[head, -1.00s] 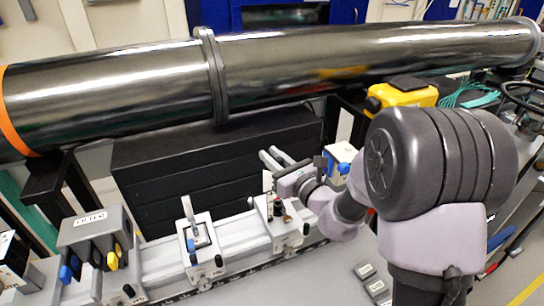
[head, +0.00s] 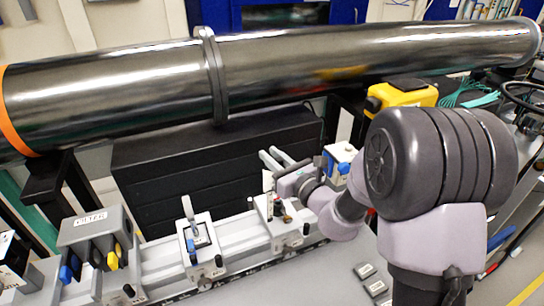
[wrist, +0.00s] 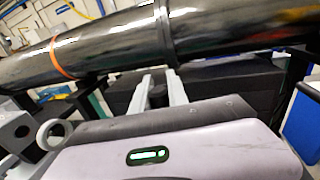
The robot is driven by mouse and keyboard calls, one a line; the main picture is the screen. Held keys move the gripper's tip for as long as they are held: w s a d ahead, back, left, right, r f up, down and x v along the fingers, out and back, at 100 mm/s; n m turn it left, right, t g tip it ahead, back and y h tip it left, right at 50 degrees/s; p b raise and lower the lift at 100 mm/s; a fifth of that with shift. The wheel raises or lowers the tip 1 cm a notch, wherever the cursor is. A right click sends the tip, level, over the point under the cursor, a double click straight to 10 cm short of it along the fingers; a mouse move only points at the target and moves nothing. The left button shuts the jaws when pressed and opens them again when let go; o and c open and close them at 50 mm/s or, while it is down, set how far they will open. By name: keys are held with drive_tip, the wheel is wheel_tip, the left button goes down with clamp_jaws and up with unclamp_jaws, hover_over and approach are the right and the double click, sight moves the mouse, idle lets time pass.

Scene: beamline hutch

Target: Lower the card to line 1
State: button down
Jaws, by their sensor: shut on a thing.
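A small pale card (head: 267,181) shows at the tip of my gripper (head: 278,184) in the head view. My gripper is shut on it and holds it upright above a white rail-mounted stage (head: 285,232). A small post with a dark knob stands on the stage, very close to the gripper. I cannot tell whether the card touches anything. No line marking is readable from here.
A second stage with a blue knob (head: 203,250) stands to the left on the rail. A grey filter box (head: 92,226) with levers is farther left. A large dark pipe (head: 300,62) runs across behind. A yellow case (head: 403,95) sits right of the stages.

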wheel_tip(320, 180, down, 6)
drive_tip(key=b, duration=0.4)
drive_tip(key=shift+f+b, duration=0.25)
drive_tip(key=shift+b, duration=0.15)
drive_tip(key=c, duration=1.3)
unclamp_jaws()
drive_tip(key=shift+c, duration=0.2)
drive_tip(key=shift+o, duration=0.2)
drive_tip(key=shift+d, duration=0.1)
drive_tip(key=shift+r, duration=0.15)
